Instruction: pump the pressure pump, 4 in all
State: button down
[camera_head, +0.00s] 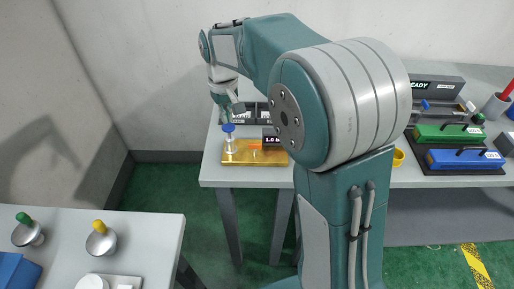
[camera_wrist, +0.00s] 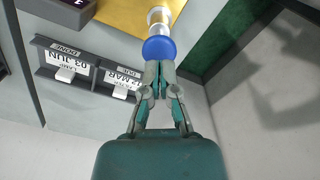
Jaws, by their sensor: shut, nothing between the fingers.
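The pressure pump stands on a brass-coloured base plate (camera_head: 240,157) at the front left of the far table. Its blue knob (camera_head: 228,128) tops a pale plunger, and a small dark display beside it (camera_head: 271,139) is partly hidden by my arm. In the wrist view the blue knob (camera_wrist: 158,49) lies just beyond my fingertips, with the white plunger (camera_wrist: 158,16) behind it. My gripper (camera_wrist: 159,92) is shut and empty, pointing down over the knob. It also shows in the head view (camera_head: 226,118), right above the knob. I cannot tell whether the fingertips touch the knob.
Date label holders (camera_wrist: 85,75) stand behind the pump. Green (camera_head: 450,133) and blue (camera_head: 465,158) blocks sit on a dark rack at the right. A yellow cup (camera_head: 398,157) is near the table's front edge. A nearer table (camera_head: 150,225) at lower left holds knobbed domes.

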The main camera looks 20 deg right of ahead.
aim_at(228, 126)
jog(key=shift+f, duration=2.35)
jog(key=shift+r, duration=2.75)
jog(key=shift+f, duration=0.15)
jog(key=shift+f, duration=0.35)
jog(key=shift+f, duration=0.15)
